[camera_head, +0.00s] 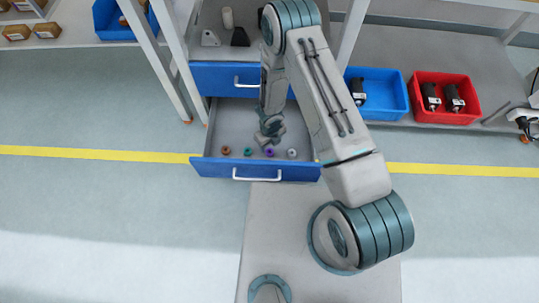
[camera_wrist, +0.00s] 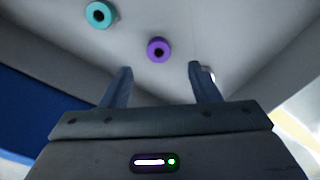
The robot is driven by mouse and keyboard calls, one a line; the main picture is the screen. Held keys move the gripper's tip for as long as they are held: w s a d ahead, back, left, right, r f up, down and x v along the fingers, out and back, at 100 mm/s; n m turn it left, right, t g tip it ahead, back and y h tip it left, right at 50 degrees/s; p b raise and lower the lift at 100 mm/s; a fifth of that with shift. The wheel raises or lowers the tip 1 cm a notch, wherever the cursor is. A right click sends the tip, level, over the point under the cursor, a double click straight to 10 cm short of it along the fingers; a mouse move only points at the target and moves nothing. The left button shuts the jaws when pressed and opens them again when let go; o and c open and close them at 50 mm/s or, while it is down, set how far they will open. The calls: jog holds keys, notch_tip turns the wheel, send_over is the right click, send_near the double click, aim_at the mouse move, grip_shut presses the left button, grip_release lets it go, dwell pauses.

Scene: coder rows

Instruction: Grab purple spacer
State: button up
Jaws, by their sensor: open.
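The purple spacer (camera_head: 270,152) lies in the open drawer (camera_head: 226,122), in a row near its front wall. In the wrist view the purple spacer (camera_wrist: 159,50) is a short ring with a dark hole, lying ahead of the fingertips and between their lines. My gripper (camera_wrist: 161,72) is open with nothing between its fingers. In the head view my gripper (camera_head: 270,130) reaches down into the drawer, just behind the purple spacer. A white spacer (camera_wrist: 208,74) is partly hidden by the right finger.
A teal spacer (camera_head: 248,151) and a brown spacer (camera_head: 225,150) lie left of the purple one. The drawer's blue front (camera_head: 256,170) bounds the space. Blue (camera_head: 378,94) and red (camera_head: 445,97) bins with dark parts stand on the shelf at right.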

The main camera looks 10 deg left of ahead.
aim_at(270, 152)
jog(key=shift+f+b, duration=2.1)
jog(key=shift+f, duration=1.25)
jog(key=shift+r, duration=0.1)
jog(key=shift+c, duration=0.4)
jog(key=c, duration=1)
